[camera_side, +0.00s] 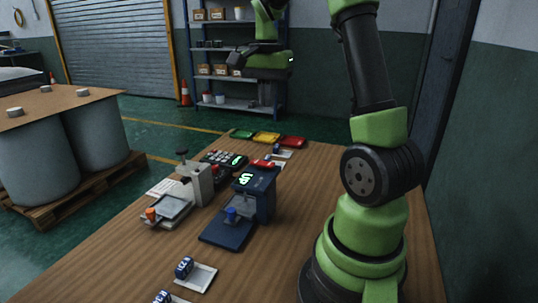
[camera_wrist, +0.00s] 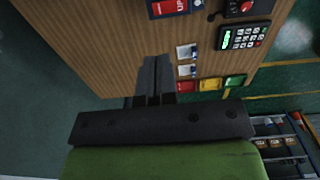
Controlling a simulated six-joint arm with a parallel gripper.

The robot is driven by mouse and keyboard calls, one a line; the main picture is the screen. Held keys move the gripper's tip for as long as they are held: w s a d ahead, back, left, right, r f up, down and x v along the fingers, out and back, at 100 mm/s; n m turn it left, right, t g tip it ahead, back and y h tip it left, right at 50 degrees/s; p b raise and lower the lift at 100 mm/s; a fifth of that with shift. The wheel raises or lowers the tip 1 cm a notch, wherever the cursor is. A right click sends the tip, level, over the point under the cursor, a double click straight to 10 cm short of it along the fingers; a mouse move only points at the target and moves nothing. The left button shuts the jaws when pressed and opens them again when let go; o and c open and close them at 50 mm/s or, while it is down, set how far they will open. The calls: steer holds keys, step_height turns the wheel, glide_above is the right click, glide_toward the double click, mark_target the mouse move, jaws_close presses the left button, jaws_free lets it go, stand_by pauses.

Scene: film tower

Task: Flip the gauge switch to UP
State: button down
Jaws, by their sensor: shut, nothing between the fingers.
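The gauge is a dark blue device (camera_side: 258,200) on the wooden table, with a lit green "UP" readout on its front. A red piece (camera_side: 263,164) shows on its top. In the wrist view a red panel with white "UP" lettering (camera_wrist: 169,7) shows at the top edge, cut off by the frame; I cannot tell how any lever on it stands. A blue knob (camera_side: 231,214) sits on the gauge's low base. My gripper (camera_side: 236,60) is shut and empty, high above and well behind the gauge. Its dark fingers also show in the wrist view (camera_wrist: 156,75).
A grey press-like stand (camera_side: 197,181) is left of the gauge. A keypad box (camera_wrist: 243,38) stands near it. Green, yellow and red trays (camera_side: 266,137) line the far table edge. Small blue stamps (camera_side: 184,267) sit at the front. The table's right part is clear.

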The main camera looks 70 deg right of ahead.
mark_target(264, 163)
steer(key=shift+d+f, duration=0.15)
steer(key=shift+d, duration=0.05)
step_height(264, 163, down, 14)
steer(key=shift+s, duration=0.15)
stand_by(0.5)
steer(key=shift+f, duration=0.1)
steer(key=shift+f, duration=0.15)
stand_by(0.5)
steer(key=shift+w+r, duration=0.45)
steer(key=shift+w, duration=0.2)
steer(key=shift+r, duration=0.1)
